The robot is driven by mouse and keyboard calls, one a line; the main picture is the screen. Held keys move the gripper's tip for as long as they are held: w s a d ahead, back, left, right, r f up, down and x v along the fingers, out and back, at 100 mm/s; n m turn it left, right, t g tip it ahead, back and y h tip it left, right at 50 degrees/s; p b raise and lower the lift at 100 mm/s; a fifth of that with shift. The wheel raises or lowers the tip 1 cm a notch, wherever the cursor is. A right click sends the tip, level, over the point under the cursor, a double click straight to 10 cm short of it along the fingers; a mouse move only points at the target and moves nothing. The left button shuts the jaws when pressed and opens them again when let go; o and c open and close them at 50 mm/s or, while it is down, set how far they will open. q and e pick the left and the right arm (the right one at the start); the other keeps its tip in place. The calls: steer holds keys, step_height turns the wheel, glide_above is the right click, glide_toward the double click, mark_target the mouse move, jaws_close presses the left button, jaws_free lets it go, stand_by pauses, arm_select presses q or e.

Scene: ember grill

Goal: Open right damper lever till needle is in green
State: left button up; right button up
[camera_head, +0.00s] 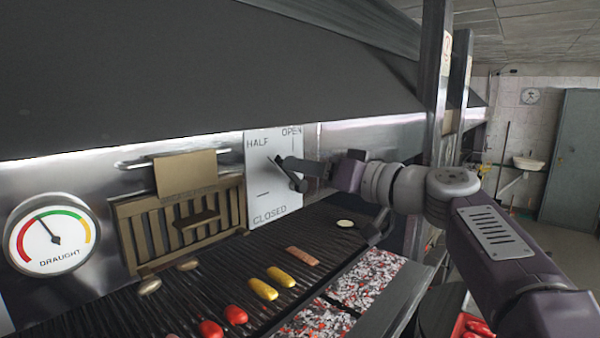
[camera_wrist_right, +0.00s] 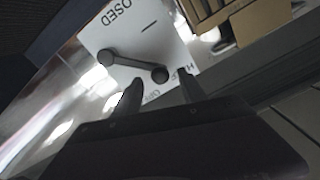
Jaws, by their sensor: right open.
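The damper lever (camera_head: 291,176) is a dark bar on a white plate (camera_head: 262,207) marked HALF, OPEN and CLOSED. It slants up and left from its lower right end, toward HALF. In the right wrist view the lever (camera_wrist_right: 134,66) has a round knob at each end. My right gripper (camera_wrist_right: 159,88) is open, with its fingertips near the knob at the HALF end, roughly on either side of it; contact cannot be told. The draught gauge (camera_head: 50,236) has its needle pointing up and left, near where red meets green. My left gripper is not in view.
Below the plate lies a dark grill (camera_head: 190,296) with red and yellow items on it. A brass slatted vent (camera_head: 140,232) stands left of the plate. A dark hood (camera_head: 200,70) overhangs from above. Embers (camera_head: 375,275) lie at the front right.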

steer(key=b+v, duration=0.2)
steer(key=v, duration=0.5)
steer(key=shift+b, duration=0.35)
